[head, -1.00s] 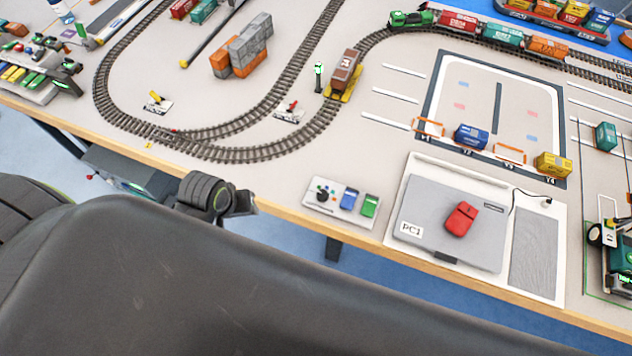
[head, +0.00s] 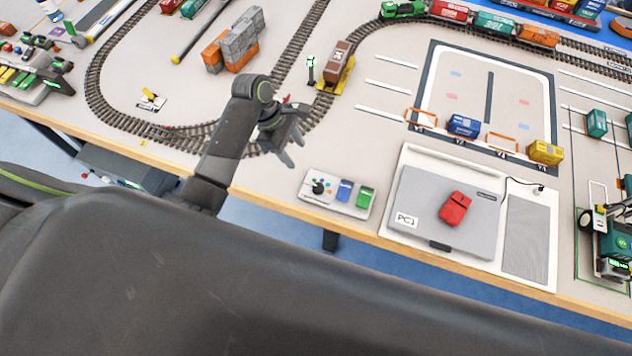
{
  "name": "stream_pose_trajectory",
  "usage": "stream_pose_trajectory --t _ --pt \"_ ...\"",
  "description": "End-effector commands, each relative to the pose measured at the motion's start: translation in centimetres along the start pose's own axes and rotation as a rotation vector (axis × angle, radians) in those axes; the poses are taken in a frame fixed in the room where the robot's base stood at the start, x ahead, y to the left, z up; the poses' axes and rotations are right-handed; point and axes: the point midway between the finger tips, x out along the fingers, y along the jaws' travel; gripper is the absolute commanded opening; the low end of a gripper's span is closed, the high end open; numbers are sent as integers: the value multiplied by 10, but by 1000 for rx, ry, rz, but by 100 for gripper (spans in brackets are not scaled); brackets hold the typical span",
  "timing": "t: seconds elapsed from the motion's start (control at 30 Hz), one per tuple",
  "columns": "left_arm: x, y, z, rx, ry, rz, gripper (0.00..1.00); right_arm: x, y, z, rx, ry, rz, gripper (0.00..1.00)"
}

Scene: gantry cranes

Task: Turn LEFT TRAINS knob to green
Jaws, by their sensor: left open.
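A small white control box (head: 338,193) lies near the table's front edge. It carries a black knob (head: 319,187) ringed by small coloured dots, with a blue switch (head: 345,191) and a green switch (head: 365,196) to its right. Its label is too small to read, and I cannot tell which colour the knob points to. My left gripper (head: 294,149) is open and empty, above the table, up and to the left of the knob and apart from it. My right gripper is not in view.
The curved train track (head: 108,113) and a brown wagon (head: 336,63) are behind.

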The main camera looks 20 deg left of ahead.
Motion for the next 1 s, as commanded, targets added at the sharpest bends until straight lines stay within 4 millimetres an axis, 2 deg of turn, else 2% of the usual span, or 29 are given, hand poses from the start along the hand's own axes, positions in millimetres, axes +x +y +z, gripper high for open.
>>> stream_pose_trajectory --t 0.2,0.6,0.8,1.0 --pt "44 -2 1 -1 -2 -5 51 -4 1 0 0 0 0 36" --pt "114 -1 0 2 2 -2 51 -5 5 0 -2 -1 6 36" --pt "142 -1 0 2 1 -2 51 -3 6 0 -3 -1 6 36" --pt "156 -1 -1 4 3 1 51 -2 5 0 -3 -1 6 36"
